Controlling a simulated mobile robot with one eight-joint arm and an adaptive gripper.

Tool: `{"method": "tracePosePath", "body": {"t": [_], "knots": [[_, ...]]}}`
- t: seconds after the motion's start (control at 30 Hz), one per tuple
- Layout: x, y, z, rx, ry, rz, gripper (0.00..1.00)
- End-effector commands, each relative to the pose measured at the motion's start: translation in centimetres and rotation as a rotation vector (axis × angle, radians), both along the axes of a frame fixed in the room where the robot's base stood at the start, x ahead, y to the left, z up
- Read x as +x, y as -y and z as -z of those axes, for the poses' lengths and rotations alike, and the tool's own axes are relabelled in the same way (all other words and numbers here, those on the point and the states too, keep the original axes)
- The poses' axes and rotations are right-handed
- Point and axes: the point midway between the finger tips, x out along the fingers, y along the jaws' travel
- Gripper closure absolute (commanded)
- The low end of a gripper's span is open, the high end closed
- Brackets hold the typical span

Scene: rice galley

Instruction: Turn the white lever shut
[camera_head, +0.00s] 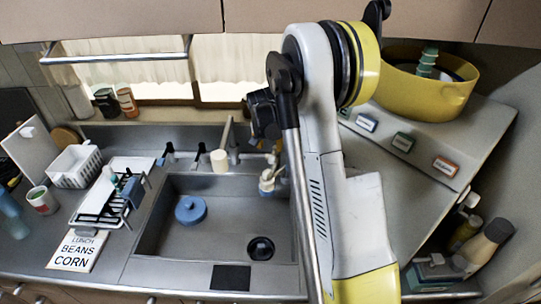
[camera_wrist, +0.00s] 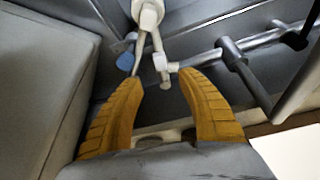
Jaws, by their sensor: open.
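My gripper (camera_wrist: 160,80) shows in the wrist view with two yellow ribbed fingers. They are spread apart and hold nothing. A small white lever-like part (camera_wrist: 161,63) on a thin metal pipe lies just beyond the gap between the fingertips. A larger white rounded fitting (camera_wrist: 148,14) with a pale rod stands above it. I see no clear contact between the fingers and these parts. In the head view my arm covers much of the area right of the sink, and my fingers cannot be made out. A whitish fitting (camera_head: 267,181) shows at the sink's back right corner.
The sink (camera_head: 165,240) holds a blue round lid-like thing (camera_head: 190,209). A yellow pot (camera_head: 425,95) sits at the back right. In the wrist view, dark pipework (camera_wrist: 235,55) lies close on the right.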

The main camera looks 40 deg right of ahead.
Motion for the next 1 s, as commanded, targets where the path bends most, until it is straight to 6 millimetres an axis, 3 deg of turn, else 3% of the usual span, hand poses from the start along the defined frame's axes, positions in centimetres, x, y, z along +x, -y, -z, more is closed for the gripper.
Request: {"method": "tracePosePath", "body": {"t": [0.3,0.5,0.93,1.0], "knots": [[1.5,1.7,5.7,0.0,0.0,0.001,0.55],[2.3,2.6,8.4,0.0,0.0,-0.001,0.55],[2.6,2.9,9.4,0.0,0.0,-0.002,0.55],[2.5,2.9,9.4,0.0,0.0,-0.002,0.75]]}}
